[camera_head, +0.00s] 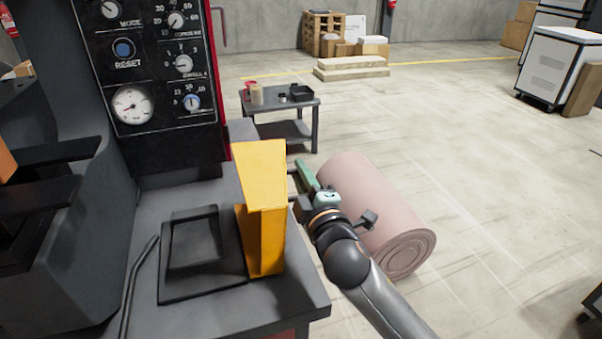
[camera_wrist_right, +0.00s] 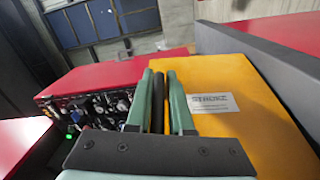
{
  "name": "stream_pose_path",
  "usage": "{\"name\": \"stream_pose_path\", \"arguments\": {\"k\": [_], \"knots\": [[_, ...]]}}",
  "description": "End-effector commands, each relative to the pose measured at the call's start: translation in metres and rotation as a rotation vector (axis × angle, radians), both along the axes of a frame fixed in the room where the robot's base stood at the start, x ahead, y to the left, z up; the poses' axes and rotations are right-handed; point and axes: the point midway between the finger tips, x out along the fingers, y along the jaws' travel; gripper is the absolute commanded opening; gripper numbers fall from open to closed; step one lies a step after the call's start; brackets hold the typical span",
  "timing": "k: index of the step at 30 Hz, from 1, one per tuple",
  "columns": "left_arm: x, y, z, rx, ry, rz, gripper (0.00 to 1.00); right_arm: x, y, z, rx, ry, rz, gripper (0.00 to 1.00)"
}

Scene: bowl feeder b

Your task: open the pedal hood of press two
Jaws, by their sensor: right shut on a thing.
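The yellow pedal hood (camera_head: 263,205) stands upright at the right end of the grey press bench in the head view. A black pedal plate (camera_head: 198,240) lies uncovered to its left. My right gripper (camera_head: 299,175) is at the hood's right side. In the wrist view its green fingers (camera_wrist_right: 161,85) are shut on a dark handle bar (camera_wrist_right: 158,100) in front of the hood's yellow face (camera_wrist_right: 235,80), which carries a white label. Where the bar joins the hood is hidden. My left gripper is not in view.
A black control panel (camera_head: 155,60) with gauges and knobs rises behind the pedal. A pink roll (camera_head: 375,205) lies on the floor beyond my right arm. A small grey table (camera_head: 300,104) stands farther back. The floor to the right is mostly clear.

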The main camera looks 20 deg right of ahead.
Motion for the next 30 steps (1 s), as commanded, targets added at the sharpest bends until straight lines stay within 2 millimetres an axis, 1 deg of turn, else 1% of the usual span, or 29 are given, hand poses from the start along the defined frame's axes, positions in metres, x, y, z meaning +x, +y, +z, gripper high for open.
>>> {"name": "stream_pose_path", "arguments": {"k": [1, 25, 28, 30], "knots": [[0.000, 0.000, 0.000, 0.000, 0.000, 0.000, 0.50, 0.000, -0.001, 0.004, 0.001, -0.008, -0.001, 0.00], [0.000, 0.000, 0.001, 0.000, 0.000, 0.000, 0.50, 0.000, -0.001, 0.007, 0.004, -0.014, -0.002, 0.00], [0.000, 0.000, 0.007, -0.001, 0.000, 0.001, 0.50, 0.000, 0.001, 0.011, -0.012, -0.014, -0.002, 0.00], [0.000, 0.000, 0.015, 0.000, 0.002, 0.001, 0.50, 0.000, 0.005, 0.018, -0.038, -0.015, -0.002, 0.00]]}}
